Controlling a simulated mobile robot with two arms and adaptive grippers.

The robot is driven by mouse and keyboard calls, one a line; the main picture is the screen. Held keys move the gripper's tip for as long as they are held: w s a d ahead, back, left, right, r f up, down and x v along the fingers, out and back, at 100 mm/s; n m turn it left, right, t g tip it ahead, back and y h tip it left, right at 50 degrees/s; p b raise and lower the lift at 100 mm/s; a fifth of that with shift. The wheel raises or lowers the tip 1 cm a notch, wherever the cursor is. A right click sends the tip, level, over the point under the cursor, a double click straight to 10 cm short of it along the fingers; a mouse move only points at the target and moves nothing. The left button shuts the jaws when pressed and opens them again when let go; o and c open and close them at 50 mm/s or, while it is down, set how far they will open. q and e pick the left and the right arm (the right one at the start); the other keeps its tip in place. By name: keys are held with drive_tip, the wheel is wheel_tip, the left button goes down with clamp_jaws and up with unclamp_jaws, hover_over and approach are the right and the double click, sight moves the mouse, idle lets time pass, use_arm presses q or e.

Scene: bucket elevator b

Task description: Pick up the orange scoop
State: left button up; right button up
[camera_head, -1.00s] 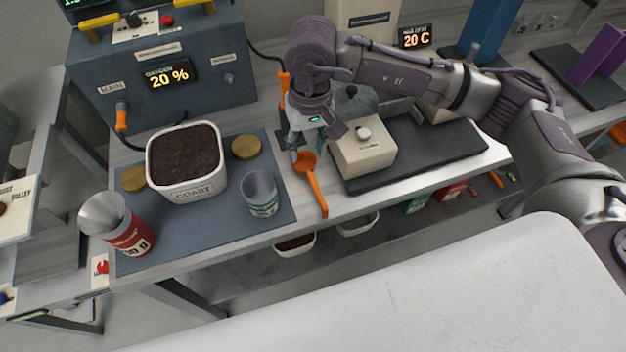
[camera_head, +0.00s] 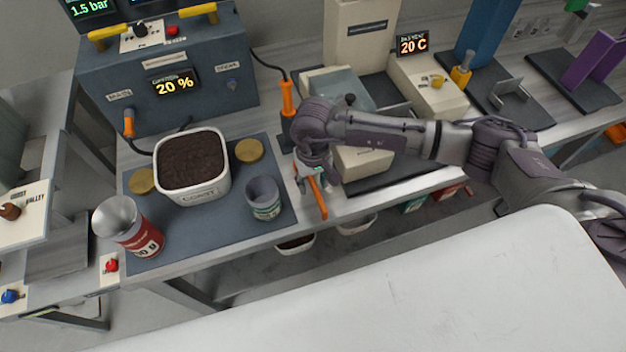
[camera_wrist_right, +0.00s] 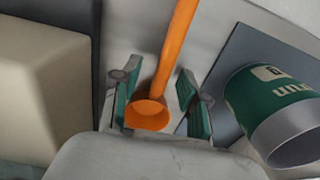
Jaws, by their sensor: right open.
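The orange scoop (camera_head: 317,196) lies on the table between the blue mat and the grinder-like beige machine. In the head view its bowl is hidden under my right gripper (camera_head: 309,178), and its handle points toward the table's front edge. In the right wrist view the scoop (camera_wrist_right: 166,75) runs down between the two green-padded fingers of my right gripper (camera_wrist_right: 160,103). Its bowl sits between the fingers, near the palm, with a gap visible on each side. The right gripper is open and low over the scoop. My left gripper is not in view.
A green-labelled cup (camera_head: 264,199) stands close left of the scoop on the blue mat (camera_head: 215,228). A beige machine (camera_head: 362,163) stands close on the right. A white tub of dark grounds (camera_head: 194,192) and a red canister with a funnel (camera_head: 140,238) are further left.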

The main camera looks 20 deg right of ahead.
drive_tip(key=shift+f, duration=0.5)
drive_tip(key=shift+c, duration=0.4)
clamp_jaws()
drive_tip(key=shift+r, duration=0.1)
drive_tip(key=shift+r+b, duration=0.3)
drive_tip(key=shift+r, duration=0.15)
wheel_tip(320, 180, up, 3)
drive_tip(key=shift+w+f+b, duration=0.1)
drive_tip(key=shift+f+b, duration=0.1)
drive_tip(key=shift+b, duration=0.45)
drive_tip(key=s+d+r+b, duration=0.3)
drive_tip(key=s+d+r, duration=0.2)
drive_tip(key=s, duration=0.5)
wheel_tip(320, 180, up, 2)
drive_tip(key=shift+s+r, duration=0.2)
drive_tip(key=shift+s, duration=0.15)
